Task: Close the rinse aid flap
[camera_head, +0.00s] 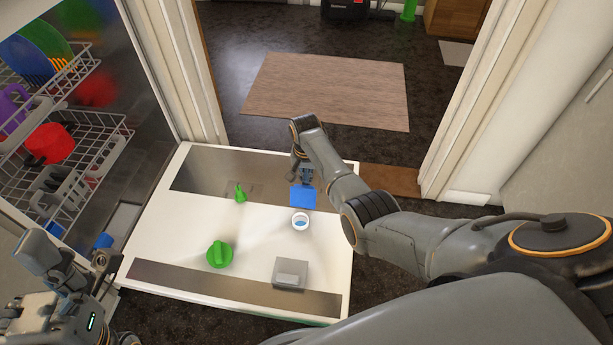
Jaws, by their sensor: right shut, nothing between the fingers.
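The rinse aid flap (303,197) is a small blue square on the inner face of the lowered dishwasher door (262,233). It stands open on the far side of a round white-rimmed opening (300,221) with blue inside. My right gripper (306,177) is shut and empty, just behind the flap's far edge. I cannot tell whether its fingertips touch the flap. My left gripper (80,282) is at the lower left, beside the door, and its fingers are hard to make out.
A green round cap (219,255), a small green piece (240,193) and a grey box-like compartment (290,273) are on the door. Dishwasher racks (75,140) with coloured dishes stand at the left. A doorway with a rug (327,90) lies beyond.

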